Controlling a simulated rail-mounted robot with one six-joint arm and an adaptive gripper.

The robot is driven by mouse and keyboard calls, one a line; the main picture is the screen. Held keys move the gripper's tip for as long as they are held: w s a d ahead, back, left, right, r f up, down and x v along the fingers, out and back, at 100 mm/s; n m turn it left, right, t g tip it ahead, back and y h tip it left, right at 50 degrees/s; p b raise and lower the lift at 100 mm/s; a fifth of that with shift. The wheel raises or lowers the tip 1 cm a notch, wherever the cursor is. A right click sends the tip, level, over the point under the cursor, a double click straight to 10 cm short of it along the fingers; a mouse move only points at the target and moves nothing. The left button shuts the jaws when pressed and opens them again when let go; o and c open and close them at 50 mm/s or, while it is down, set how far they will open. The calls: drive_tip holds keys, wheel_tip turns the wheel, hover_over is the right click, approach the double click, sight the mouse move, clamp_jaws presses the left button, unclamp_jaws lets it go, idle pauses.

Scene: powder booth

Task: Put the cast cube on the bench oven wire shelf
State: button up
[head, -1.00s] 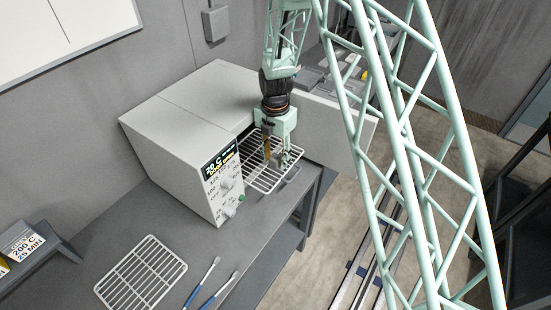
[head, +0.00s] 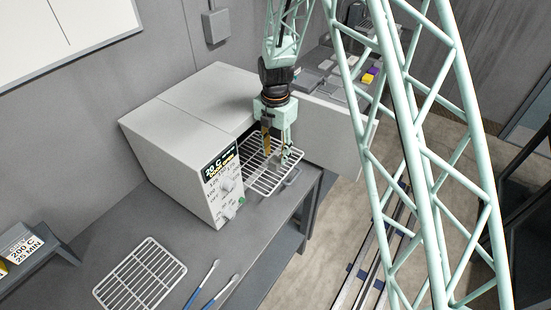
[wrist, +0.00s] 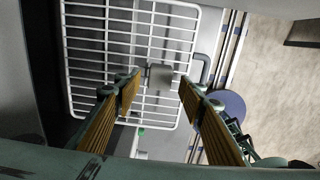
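The cast cube (wrist: 160,77) is a small grey block. It sits on the wire shelf (wrist: 95,62) near its handle side, in the gap between my fingertips in the wrist view. My gripper (wrist: 158,92) is open, with a tan-padded finger on each side of the cube and space between pads and cube. In the head view my gripper (head: 276,150) is above the white wire shelf (head: 262,183), which extends from the open front of the bench oven (head: 185,140). The cube shows there as a small grey patch (head: 285,159), partly hidden by the fingers.
The oven door (head: 335,138) stands open beyond the shelf. Small yellow and purple blocks (head: 370,76) are on a far table.

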sight(276, 159)
wheel_tip(276, 159, up, 8)
drive_tip(key=b, duration=0.1)
idle(0.5)
drive_tip(key=shift+r, duration=0.1)
drive_tip(key=shift+r, duration=0.1)
idle(0.7)
